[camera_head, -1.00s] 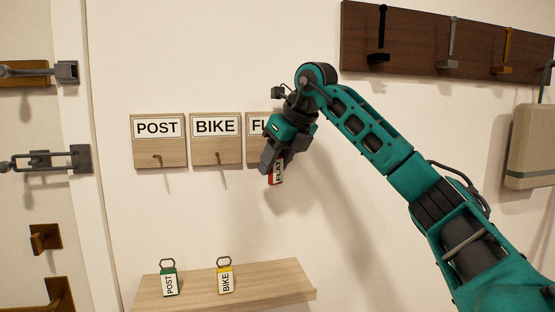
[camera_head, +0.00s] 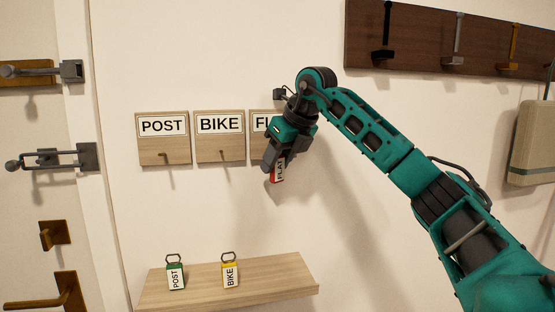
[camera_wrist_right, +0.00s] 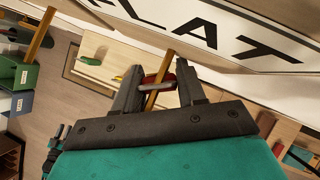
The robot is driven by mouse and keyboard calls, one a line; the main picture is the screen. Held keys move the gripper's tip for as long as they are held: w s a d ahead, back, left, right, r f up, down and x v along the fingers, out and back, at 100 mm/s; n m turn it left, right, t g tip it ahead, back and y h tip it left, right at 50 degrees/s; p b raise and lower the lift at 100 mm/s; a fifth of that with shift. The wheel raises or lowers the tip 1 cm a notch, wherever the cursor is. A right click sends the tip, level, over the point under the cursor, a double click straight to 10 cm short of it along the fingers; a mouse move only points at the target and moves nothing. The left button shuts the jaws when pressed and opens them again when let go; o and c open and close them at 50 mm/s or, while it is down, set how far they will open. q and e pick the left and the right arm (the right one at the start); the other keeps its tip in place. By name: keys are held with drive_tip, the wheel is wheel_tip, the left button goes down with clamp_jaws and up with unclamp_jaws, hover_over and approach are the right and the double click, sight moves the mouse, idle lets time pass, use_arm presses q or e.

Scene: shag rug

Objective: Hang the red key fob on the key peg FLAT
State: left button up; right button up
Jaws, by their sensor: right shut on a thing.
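The red key fob (camera_head: 277,173), marked FLAT, hangs from my right gripper (camera_head: 270,163) in the head view. My right gripper is shut on it, close in front of the FLAT board (camera_head: 257,152), and my arm hides the board's right part. In the right wrist view, the fob (camera_wrist_right: 151,78) and its grey ring lie between the fingertips (camera_wrist_right: 158,88). A brass-coloured peg (camera_wrist_right: 157,97) crosses the ring there; I cannot tell whether it passes through or behind it. The FLAT lettering (camera_wrist_right: 205,32) is above. My left gripper is out of view.
The POST board (camera_head: 163,152) and BIKE board (camera_head: 219,150) hang to the left, each with a bare peg. Below, a wooden shelf (camera_head: 275,277) holds the green POST fob (camera_head: 176,275) and yellow BIKE fob (camera_head: 230,273). A dark hook rack (camera_head: 420,40) is upper right.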

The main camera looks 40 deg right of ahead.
drive_tip(key=o, duration=1.1)
drive_tip(key=shift+o, duration=0.2)
drive_tip(key=shift+d+r, duration=0.1)
drive_tip(key=shift+r, duration=0.1)
drive_tip(key=shift+s+r, duration=0.15)
drive_tip(key=shift+r, duration=0.15)
drive_tip(key=v, duration=1.2)
drive_tip(key=shift+a+p, duration=0.3)
drive_tip(key=shift+p, duration=0.1)
drive_tip(key=shift+s+f, duration=0.1)
drive_tip(key=shift+f, duration=0.05)
